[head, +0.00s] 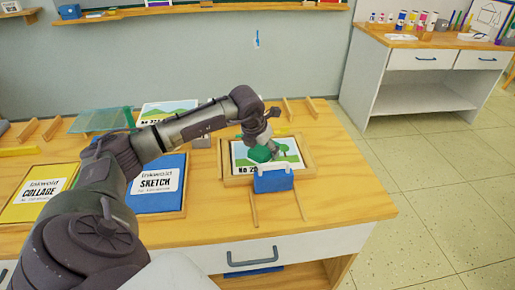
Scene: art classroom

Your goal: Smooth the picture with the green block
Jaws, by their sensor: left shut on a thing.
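The picture (243,157), a print with green hills and part of the label "No 22" showing, lies in a shallow wooden tray (233,180) on the table. My left gripper (269,145) is over the picture, shut on the green block (259,154). The block is low over the picture's middle; I cannot tell if it touches the sheet. The gripper and block hide part of the picture. A blue piece with a white top edge (273,181) stands at the tray's front and covers its front rim. My right gripper is not in view.
A blue SKETCH pad (157,201) and a yellow COLLAGE pad (36,212) lie left of the tray. Another picture (166,109) stands behind my arm. Wooden strips (288,108) are at the back. The table (345,185) is clear to the right.

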